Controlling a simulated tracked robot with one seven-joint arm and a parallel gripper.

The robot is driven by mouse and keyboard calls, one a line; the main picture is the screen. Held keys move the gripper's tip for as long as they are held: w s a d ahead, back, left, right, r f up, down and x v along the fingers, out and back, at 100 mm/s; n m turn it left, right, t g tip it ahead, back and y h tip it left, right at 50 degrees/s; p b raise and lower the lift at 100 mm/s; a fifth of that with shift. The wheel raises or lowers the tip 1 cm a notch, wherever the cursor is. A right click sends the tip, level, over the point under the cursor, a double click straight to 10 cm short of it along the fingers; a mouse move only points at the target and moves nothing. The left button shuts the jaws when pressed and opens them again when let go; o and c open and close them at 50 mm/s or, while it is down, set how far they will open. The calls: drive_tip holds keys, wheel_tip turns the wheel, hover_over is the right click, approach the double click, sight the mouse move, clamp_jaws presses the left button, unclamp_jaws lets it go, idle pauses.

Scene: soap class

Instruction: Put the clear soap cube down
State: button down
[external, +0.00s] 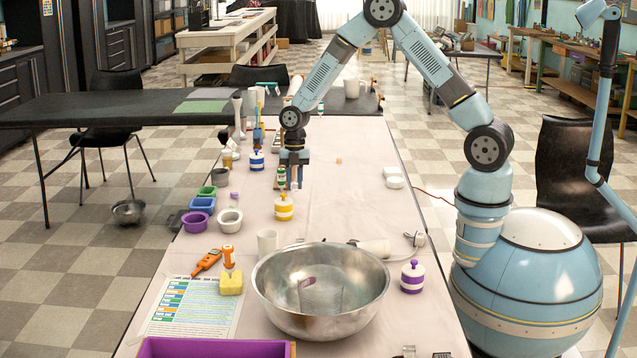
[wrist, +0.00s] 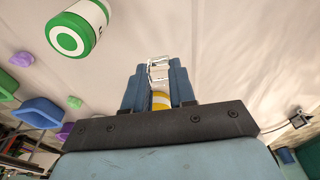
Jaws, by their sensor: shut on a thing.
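My gripper (external: 294,182) points down over the pale-covered table, towards its far half, behind the yellow-striped jar (external: 284,207). In the wrist view my gripper (wrist: 158,76) is shut on a small clear cube (wrist: 158,69), held between the two blue fingers at their tips. The cube is see-through, with light edges. A yellow-and-white patch (wrist: 161,100) shows between the fingers, nearer the palm. In the external view the cube is too small to make out clearly, and I cannot tell whether it touches the table.
A green-and-white jar (wrist: 78,28) is beside my gripper. A blue-striped jar (external: 257,160) stands to its left. A large metal bowl (external: 275,300), white cup (external: 267,242) and purple-striped jar (external: 412,276) stand nearer the camera. The cloth (external: 350,200) right of my gripper is mostly bare.

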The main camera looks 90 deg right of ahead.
drive_tip(key=shift+w+f, duration=0.25)
drive_tip(key=shift+f, duration=0.05)
drive_tip(key=f, duration=0.3)
drive_tip(key=shift+w+f, duration=0.2)
drive_tip(key=shift+f, duration=0.05)
drive_tip(key=c, duration=0.9)
unclamp_jaws()
